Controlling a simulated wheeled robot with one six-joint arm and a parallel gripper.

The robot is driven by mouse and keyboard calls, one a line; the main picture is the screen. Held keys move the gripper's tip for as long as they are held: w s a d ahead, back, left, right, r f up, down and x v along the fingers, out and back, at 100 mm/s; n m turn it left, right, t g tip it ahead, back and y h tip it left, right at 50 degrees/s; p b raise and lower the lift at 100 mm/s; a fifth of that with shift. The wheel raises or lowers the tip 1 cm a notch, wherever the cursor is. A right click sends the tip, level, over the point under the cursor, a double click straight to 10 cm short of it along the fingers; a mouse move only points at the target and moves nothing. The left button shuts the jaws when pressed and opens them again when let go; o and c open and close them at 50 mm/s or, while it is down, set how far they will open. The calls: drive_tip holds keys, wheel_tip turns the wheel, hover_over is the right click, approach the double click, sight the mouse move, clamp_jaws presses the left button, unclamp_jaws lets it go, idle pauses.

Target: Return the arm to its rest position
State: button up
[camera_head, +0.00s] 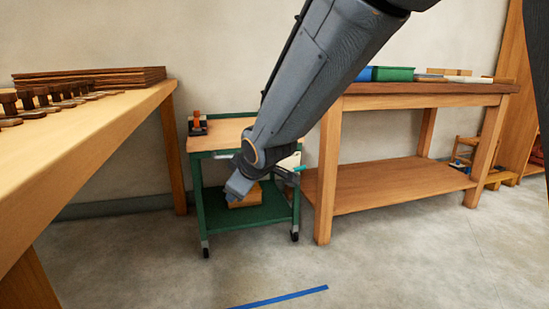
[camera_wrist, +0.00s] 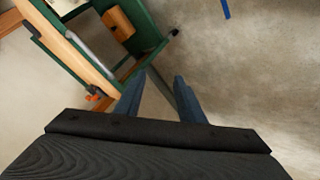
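My arm reaches down from the top of the head view, in front of a green cart. My gripper (camera_head: 238,187) is at its lower end, partly covering a wooden block on the cart's lower shelf. In the wrist view its two blue-grey fingers (camera_wrist: 158,88) stand apart, with only floor and part of the cart frame seen between them. The gripper is open and empty.
The green cart (camera_head: 224,217) has a wooden top; the wooden block (camera_head: 246,199) lies on its lower shelf. A long wooden table (camera_head: 90,135) stands left, a workbench (camera_head: 385,187) right. Blue tape (camera_head: 280,298) marks the floor; open floor lies in front.

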drive_tip(key=s+d+m+g+h+p, duration=0.1)
drive_tip(key=s+d+m+g, duration=0.15)
drive_tip(key=s, duration=0.95)
drive_tip(key=s+d+f+m+g+h+p, duration=0.1)
drive_tip(key=s+d+m+g, duration=0.15)
drive_tip(key=s, duration=0.95)
drive_tip(key=s+d+m+g+h, duration=0.1)
drive_tip(key=s+d+m+g, duration=0.15)
drive_tip(key=s, duration=1.05)
drive_tip(key=d+r+m+p, duration=0.3)
drive_tip(key=d+r+p, duration=0.7)
drive_tip(key=r+p, duration=0.4)
drive_tip(key=d+r+m+h+p, duration=0.1)
drive_tip(key=d+r+m+p, duration=0.2)
drive_tip(key=d+r+p, duration=0.8)
wheel_tip(320, 180, up, 3)
drive_tip(key=p, duration=1.2)
drive_tip(key=shift+w+d+g+p, duration=0.15)
drive_tip(key=shift+w+g+p, duration=0.15)
drive_tip(key=shift+g+p, duration=0.05)
